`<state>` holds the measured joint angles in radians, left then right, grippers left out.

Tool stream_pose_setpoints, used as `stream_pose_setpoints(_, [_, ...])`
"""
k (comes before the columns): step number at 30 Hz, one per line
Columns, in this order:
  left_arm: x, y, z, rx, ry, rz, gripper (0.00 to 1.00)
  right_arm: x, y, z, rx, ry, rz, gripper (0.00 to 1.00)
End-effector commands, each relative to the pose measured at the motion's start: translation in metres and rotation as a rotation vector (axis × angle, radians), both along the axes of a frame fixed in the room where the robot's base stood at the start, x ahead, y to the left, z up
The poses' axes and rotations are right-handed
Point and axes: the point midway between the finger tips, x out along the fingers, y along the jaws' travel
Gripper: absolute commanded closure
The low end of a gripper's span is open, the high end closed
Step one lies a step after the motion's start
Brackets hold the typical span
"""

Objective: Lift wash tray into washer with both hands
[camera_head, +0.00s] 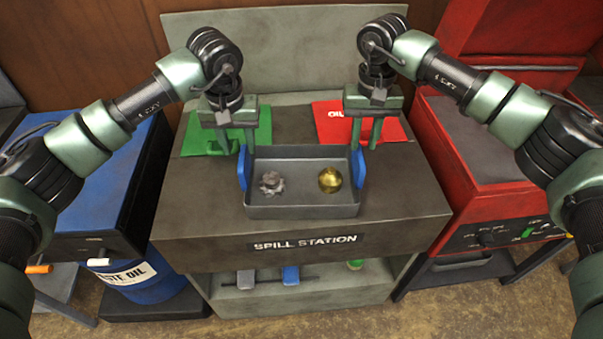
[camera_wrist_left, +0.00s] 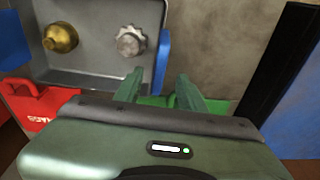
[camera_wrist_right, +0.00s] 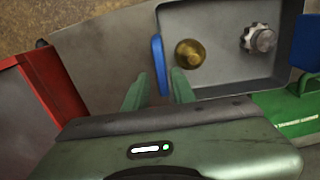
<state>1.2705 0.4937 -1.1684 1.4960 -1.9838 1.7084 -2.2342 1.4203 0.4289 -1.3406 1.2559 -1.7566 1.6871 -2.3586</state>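The grey wash tray (camera_head: 300,211) sits on the spill station bench and holds a grey toothed gear (camera_head: 271,182) and a brass round part (camera_head: 330,179). It has a blue handle at each end, the left one (camera_head: 244,169) and the right one (camera_head: 359,168). My left gripper (camera_head: 237,148) is open at the left handle, which shows between its fingers in the left wrist view (camera_wrist_left: 163,62). My right gripper (camera_head: 366,143) is open at the right handle, which shows between its fingers in the right wrist view (camera_wrist_right: 158,65). Neither gripper is visibly closed on a handle.
A red cabinet with a raised lid and knobs (camera_head: 500,195) stands right. A blue-topped unit (camera_head: 75,195) and a waste oil drum (camera_head: 150,280) stand left. Bench front is clear.

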Motion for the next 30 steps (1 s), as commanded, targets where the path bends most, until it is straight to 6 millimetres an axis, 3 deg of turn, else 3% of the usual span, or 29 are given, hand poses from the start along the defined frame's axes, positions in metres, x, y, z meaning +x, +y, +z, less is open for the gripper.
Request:
stream_pose_setpoints(8, [0.001, 0.0, -0.01, -0.003, 0.003, 0.002, 0.6, -0.001, 0.0, -0.015, 0.002, 0.005, -0.001, 0.75])
stream_pose_setpoints(21, [0.009, 0.0, -0.06, -0.004, 0.003, 0.003, 0.6, -0.001, 0.0, -0.094, 0.002, 0.005, -0.002, 0.75])
stream_pose_setpoints(30, [0.012, 0.0, -0.077, -0.003, 0.001, 0.002, 0.6, 0.0, 0.001, -0.119, 0.003, 0.002, -0.002, 0.75])
